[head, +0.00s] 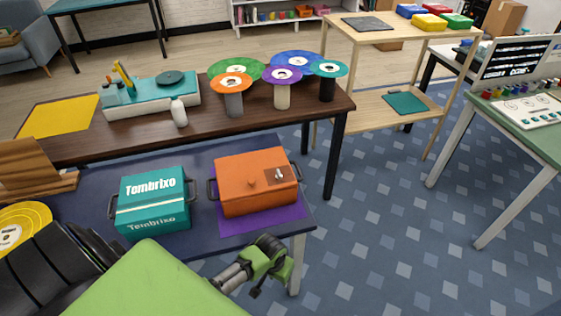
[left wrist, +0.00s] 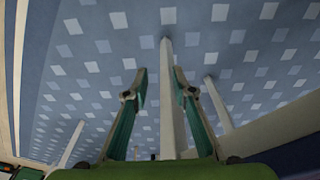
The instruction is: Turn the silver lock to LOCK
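The silver lock (head: 280,174) is a small knob on a dark brown plate on the orange box (head: 242,193). Its exact turn and any markings are too small to read in the head view. The orange box sits shut on a purple mat (head: 262,219) at the right end of the navy table. My left gripper (head: 278,268) is below and in front of the orange box, by the table's front edge and well apart from the lock. In the left wrist view my left gripper (left wrist: 159,80) is open and empty, facing the blue floor and white posts. My right gripper is not in view.
A teal Tombrixo box (head: 153,200) stands left of the orange box. Behind, a brown table (head: 150,143) holds coloured discs on stands (head: 235,82) and a white bottle (head: 179,112). A pale table leg (head: 297,265) is beside my left gripper.

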